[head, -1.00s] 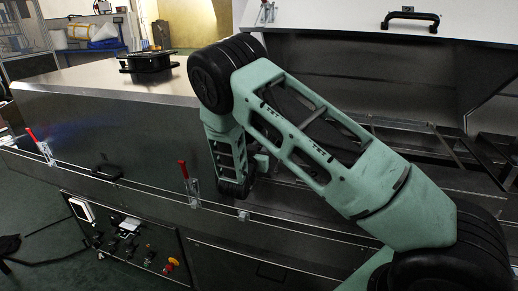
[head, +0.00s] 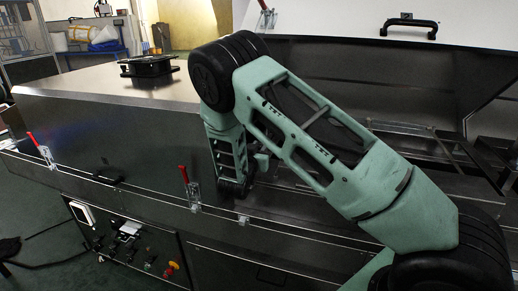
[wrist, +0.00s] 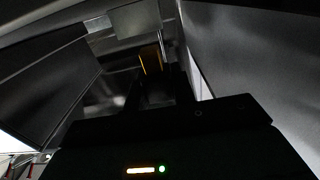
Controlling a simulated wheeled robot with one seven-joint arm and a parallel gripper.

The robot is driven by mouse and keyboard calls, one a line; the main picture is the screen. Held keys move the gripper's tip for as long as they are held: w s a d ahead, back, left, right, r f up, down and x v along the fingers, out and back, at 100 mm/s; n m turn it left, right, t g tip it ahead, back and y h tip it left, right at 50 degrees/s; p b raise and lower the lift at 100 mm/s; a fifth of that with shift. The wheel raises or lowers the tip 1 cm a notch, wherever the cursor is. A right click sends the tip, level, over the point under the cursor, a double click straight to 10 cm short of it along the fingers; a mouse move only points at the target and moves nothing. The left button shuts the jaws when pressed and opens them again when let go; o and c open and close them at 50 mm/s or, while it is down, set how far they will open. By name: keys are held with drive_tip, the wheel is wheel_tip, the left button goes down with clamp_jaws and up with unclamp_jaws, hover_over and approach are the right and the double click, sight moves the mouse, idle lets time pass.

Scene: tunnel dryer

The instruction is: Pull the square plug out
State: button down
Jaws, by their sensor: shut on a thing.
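In the wrist view, my gripper (wrist: 160,78) reaches forward into a dark metal interior, its black fingers hard to make out. It is shut on a small yellow-orange piece (wrist: 151,59) at the fingertips, which I take to be the square plug. Its outline is dim, and I cannot tell whether it still sits in a hole. In the head view, my green and black arm bends over the dryer's front edge. The gripper and the plug are hidden there.
The dryer's raised lid has a black handle (head: 409,29). Red-handled clamps (head: 184,175) line the front edge, with a control panel (head: 127,240) below. A black fan-like unit (head: 148,66) sits on the closed section. Metal walls (wrist: 245,65) surround the gripper closely.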

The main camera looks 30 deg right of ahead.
drive_tip(key=shift+r+p, duration=1.15)
drive_tip(key=shift+r, duration=1)
